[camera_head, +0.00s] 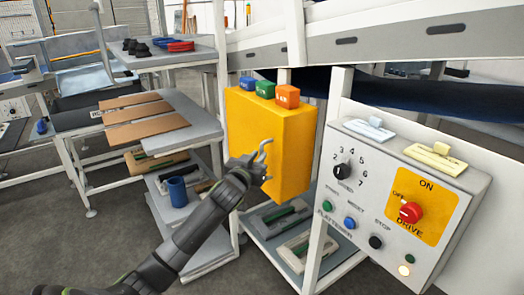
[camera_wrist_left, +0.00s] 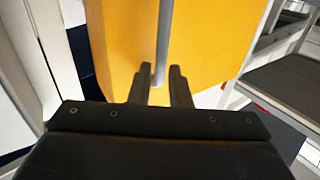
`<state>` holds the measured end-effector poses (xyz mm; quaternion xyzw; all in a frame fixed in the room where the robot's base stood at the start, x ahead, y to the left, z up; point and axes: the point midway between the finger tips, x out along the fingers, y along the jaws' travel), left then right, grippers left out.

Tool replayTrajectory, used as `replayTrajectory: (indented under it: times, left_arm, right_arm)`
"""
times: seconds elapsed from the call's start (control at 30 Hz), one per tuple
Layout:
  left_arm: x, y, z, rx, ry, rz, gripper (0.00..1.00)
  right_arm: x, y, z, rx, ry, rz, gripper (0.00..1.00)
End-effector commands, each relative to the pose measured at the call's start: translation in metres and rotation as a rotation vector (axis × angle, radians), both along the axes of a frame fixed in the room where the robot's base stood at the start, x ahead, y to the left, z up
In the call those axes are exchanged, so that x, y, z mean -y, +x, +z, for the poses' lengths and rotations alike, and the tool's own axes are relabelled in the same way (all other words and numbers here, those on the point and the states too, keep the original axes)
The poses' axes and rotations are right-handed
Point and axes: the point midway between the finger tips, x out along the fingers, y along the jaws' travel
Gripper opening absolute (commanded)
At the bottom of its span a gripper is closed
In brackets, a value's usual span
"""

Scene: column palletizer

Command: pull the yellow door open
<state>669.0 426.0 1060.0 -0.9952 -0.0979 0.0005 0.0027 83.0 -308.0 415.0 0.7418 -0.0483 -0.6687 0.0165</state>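The yellow door (camera_head: 250,122) is the front face of a yellow box under the white frame and looks closed. A grey metal handle (camera_head: 266,148) stands out from it. In the left wrist view the yellow door (camera_wrist_left: 205,45) fills the top middle, with the bar handle (camera_wrist_left: 163,35) running down it. My left gripper (camera_head: 258,168) is at the lower part of the handle. In the left wrist view its fingers (camera_wrist_left: 158,78) are apart, one on each side of the handle's lower end, with small gaps seeming to show. My right gripper is not in view.
Blue, green and orange blocks (camera_head: 266,89) sit on top of the box. A control panel (camera_head: 385,190) with knobs and buttons stands close on the right. A shelf rack with brown boards (camera_head: 145,122) and a blue cup (camera_head: 177,191) stands left, near my arm.

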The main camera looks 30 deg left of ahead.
Motion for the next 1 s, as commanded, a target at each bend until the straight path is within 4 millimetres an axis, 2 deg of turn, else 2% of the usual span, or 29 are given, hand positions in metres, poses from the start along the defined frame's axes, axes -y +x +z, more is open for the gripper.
replayTrajectory:
  times: [0.1,0.3,0.73,0.77,0.9,1.0]
  left_arm:
    - [-0.003,0.016,0.001,-0.001,-0.002,0.000,0.17]
    - [-0.006,0.033,0.001,0.000,-0.001,0.000,0.17]
    - [-0.008,0.039,0.000,0.000,0.000,0.000,0.17]
    - [-0.008,0.039,0.000,0.000,0.000,0.000,0.16]
    - [-0.008,0.039,0.000,0.000,0.000,0.000,0.00]
    - [-0.008,0.039,0.000,0.000,0.000,0.000,0.00]
  right_arm:
    - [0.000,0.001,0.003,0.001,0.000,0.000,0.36]
    - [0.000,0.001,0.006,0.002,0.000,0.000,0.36]
    - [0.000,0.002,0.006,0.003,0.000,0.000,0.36]
    - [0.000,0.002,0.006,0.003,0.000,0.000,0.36]
    - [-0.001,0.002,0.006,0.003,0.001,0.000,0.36]
    - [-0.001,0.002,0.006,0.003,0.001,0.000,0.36]
